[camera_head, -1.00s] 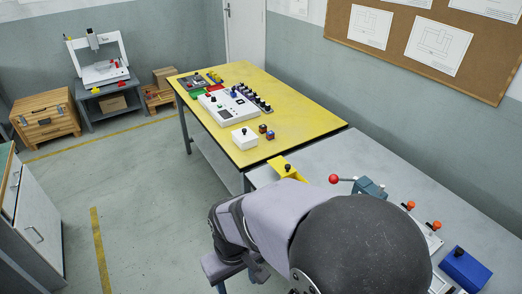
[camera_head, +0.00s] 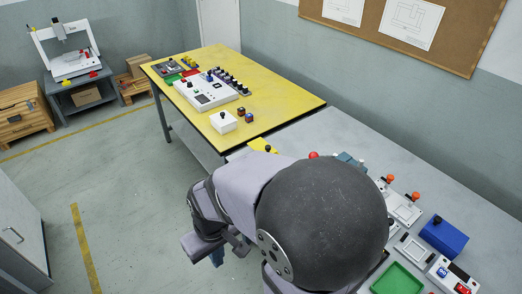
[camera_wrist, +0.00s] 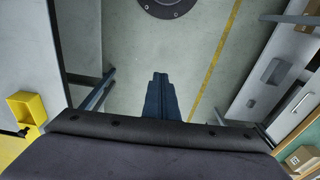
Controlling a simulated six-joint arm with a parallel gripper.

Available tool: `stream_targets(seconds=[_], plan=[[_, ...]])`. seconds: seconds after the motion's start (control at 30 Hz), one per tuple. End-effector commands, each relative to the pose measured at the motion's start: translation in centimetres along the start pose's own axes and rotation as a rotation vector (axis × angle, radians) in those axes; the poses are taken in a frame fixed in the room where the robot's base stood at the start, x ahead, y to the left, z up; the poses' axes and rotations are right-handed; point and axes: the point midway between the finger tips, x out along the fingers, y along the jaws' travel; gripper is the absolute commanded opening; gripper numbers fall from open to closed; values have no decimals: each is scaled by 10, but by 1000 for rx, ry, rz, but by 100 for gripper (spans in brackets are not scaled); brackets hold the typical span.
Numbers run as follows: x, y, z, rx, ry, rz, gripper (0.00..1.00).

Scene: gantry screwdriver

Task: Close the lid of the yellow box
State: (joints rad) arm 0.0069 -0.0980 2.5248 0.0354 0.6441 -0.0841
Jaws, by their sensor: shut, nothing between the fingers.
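The yellow box (camera_head: 262,146) is at the near end of the yellow table in the head view, mostly hidden behind my arm. In the wrist view the yellow box (camera_wrist: 27,106) is at the left edge and its hollow inside shows, so it looks open. A dark knob sits at its lower edge, by a yellow surface; I cannot tell clearly how the lid lies. My gripper (camera_wrist: 160,77) is shut and empty, above the floor, well to the right of the box and apart from it.
The yellow table (camera_head: 285,103) holds a white box (camera_head: 223,122) and a control panel. The grey table (camera_head: 465,205) carries a red-knobbed lever, a blue box (camera_head: 445,236) and a green tray (camera_head: 398,279). A cabinet (camera_head: 20,235) stands left; the floor between is free.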

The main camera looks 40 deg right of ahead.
Motion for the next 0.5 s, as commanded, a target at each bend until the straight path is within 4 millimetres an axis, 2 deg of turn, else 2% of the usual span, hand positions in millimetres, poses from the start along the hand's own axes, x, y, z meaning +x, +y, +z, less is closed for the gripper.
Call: stream_targets(seconds=[0.03, 0.07, 0.17, 0.27, 0.3, 0.4, 0.5], plan=[[14, 0, -17, -22, 41, -8, 0], [19, 0, -30, -42, 74, -12, 0], [40, 4, -85, -121, 215, -8, 0], [61, 18, -151, -209, 389, 45, 0], [68, 27, -178, -244, 459, 84, 0], [82, 60, -240, -321, 615, 228, 0], [92, 102, -289, -383, 724, 423, 0]])
